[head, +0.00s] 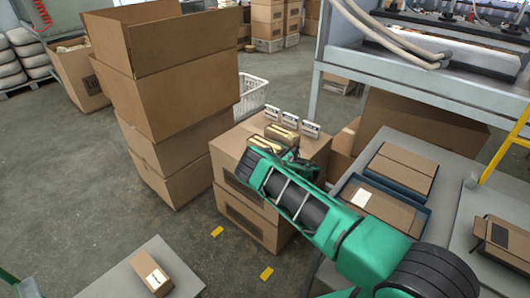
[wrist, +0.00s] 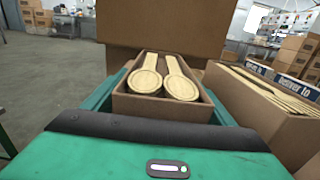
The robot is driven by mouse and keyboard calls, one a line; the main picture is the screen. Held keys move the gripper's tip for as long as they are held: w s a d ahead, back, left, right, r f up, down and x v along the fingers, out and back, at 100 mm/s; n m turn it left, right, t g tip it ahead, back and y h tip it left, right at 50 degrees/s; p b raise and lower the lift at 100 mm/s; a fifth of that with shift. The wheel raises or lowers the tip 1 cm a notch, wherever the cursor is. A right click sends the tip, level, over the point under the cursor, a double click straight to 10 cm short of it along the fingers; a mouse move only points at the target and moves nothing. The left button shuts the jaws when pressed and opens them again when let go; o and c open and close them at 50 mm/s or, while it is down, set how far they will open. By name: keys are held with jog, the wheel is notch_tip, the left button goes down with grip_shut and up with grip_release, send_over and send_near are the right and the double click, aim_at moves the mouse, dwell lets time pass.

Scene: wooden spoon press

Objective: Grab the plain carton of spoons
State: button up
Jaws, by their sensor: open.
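My gripper (head: 277,154) is over the top of a brown box stack. In the wrist view, an open plain brown carton (wrist: 165,108) of pale wooden spoons lies between my jaws, one green finger on each side. The jaws are open, and I cannot tell whether either finger touches it. Its visible front shows no label. A second carton (wrist: 262,115) with spoons stands close on the right, with blue "deliver to" bands at its far side. In the head view, small cartons (head: 265,145) show at my fingertips, partly hidden by my gripper.
Small white cards (head: 291,119) stand along the box stack's (head: 235,213) back edge. A tall open box stack (head: 170,95) rises close on the left. A grey table (head: 425,155) with blue trays is on the right. A low table (head: 185,275) holds a labelled box (head: 152,274).

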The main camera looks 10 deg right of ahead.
jog(key=c, duration=1.3)
jog(key=shift+c, duration=0.2)
jog(key=shift+r, duration=0.15)
